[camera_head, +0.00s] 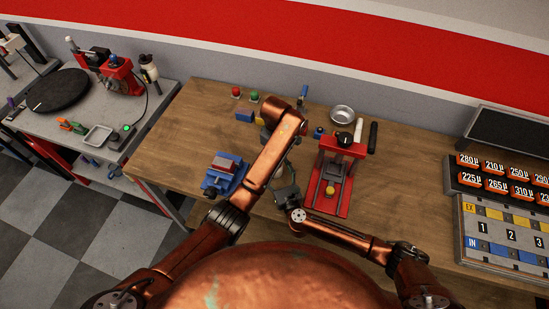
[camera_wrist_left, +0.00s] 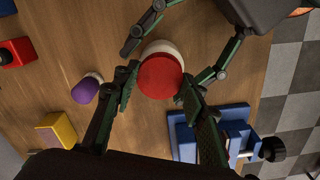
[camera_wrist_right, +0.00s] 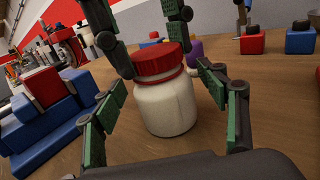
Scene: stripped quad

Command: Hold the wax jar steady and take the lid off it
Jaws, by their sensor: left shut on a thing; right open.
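The wax jar (camera_wrist_right: 168,108) is a white round pot standing upright on the wooden bench, with a red lid (camera_wrist_right: 158,60) on its top. In the left wrist view the lid (camera_wrist_left: 160,76) shows from above, with a white edge of the jar behind it. My left gripper (camera_wrist_left: 157,90) comes from above and is shut on the lid, a finger on each side. My right gripper (camera_wrist_right: 160,86) is open low down, its green-padded fingers on either side of the jar's body with gaps. In the head view my arms mostly hide the jar.
A blue vise (camera_head: 224,174) holding a red block stands close to the left of the jar. A red press (camera_head: 335,175) stands to the right. Purple (camera_wrist_left: 87,90) and yellow (camera_wrist_left: 57,130) pieces lie nearby. A metal bowl (camera_head: 342,114) sits farther back.

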